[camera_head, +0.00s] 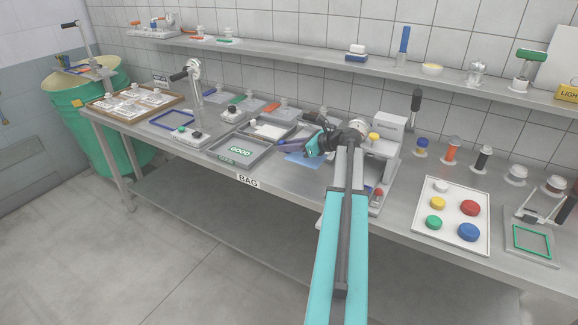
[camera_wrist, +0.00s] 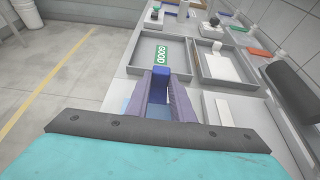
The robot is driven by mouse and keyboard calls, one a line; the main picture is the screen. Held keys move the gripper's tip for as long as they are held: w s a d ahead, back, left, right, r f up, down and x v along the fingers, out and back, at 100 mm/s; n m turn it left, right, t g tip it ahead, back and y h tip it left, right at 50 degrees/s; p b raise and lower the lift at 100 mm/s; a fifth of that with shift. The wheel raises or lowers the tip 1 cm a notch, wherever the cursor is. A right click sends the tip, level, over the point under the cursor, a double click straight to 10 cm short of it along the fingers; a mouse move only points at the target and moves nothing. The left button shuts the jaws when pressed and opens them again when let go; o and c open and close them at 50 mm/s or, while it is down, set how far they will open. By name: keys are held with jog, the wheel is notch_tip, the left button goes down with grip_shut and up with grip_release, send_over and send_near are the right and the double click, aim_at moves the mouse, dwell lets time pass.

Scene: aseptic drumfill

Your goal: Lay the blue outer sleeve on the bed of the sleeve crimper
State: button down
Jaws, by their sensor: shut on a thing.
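My gripper (camera_head: 287,145) reaches out over the middle of the bench, left of a grey lever press. In the wrist view its two purple-grey fingers (camera_wrist: 160,95) are closed on a small blue piece (camera_wrist: 160,75), which looks like the blue outer sleeve; the fingers hide part of it. A pale blue sheet (camera_head: 303,160) lies below the gripper. The grey press (camera_head: 388,135), with a black handle and a red knob, stands right of my forearm, which hides part of it. It may be the sleeve crimper, but I cannot tell for sure.
A grey tray marked GOOD (camera_head: 240,150) lies left of the gripper; it also shows in the wrist view (camera_wrist: 176,40). A white board with coloured caps (camera_head: 453,230) and a green-framed device (camera_head: 533,240) stand right. A shelf (camera_head: 300,58) runs above the bench.

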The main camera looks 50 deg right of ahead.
aim_at(318, 161)
jog(key=shift+f, duration=2.05)
jog(key=shift+f+p, duration=0.5)
jog(key=shift+f, duration=1.4)
jog(key=c, duration=1.5)
grip_release()
jog(key=shift+f, duration=0.1)
jog(key=shift+c, duration=0.2)
jog(key=b+v, duration=0.1)
jog(key=v, duration=1.1)
jog(key=shift+b, duration=0.35)
jog(key=shift+c, duration=0.2)
